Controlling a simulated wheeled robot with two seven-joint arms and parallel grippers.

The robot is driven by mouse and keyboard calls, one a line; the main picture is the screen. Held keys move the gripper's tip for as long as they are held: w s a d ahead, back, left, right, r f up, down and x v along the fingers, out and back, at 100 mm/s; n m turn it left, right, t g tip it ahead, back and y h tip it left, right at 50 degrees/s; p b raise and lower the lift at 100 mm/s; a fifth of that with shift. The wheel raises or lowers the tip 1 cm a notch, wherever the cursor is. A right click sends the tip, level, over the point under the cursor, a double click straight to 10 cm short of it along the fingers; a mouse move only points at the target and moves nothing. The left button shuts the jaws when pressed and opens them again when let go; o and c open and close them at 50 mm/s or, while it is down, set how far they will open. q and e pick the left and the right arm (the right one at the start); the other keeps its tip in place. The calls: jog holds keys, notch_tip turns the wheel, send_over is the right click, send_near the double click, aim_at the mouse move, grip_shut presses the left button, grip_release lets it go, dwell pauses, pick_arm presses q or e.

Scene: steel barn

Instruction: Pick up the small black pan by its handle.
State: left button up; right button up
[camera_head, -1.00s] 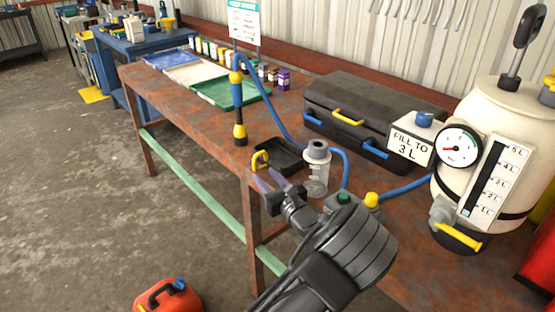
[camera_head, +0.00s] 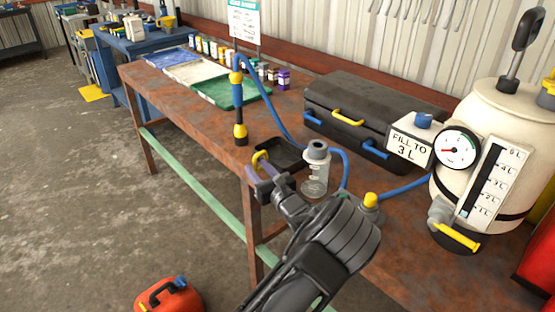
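The small black pan (camera_head: 284,154) sits on the rusty workbench near its front edge. Its yellow looped handle (camera_head: 258,158) sticks out to the left, towards that edge.
A clear bottle (camera_head: 316,170) stands close to the pan's right. A black-and-yellow spray wand (camera_head: 239,110) stands to its left, with a blue hose. A black case (camera_head: 365,105) and a cream tank (camera_head: 500,130) lie behind and right. The bench's left front is clear.

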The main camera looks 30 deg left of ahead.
pick_arm(q)
jog(key=shift+c, duration=0.2)
grip_shut()
dwell(1.3)
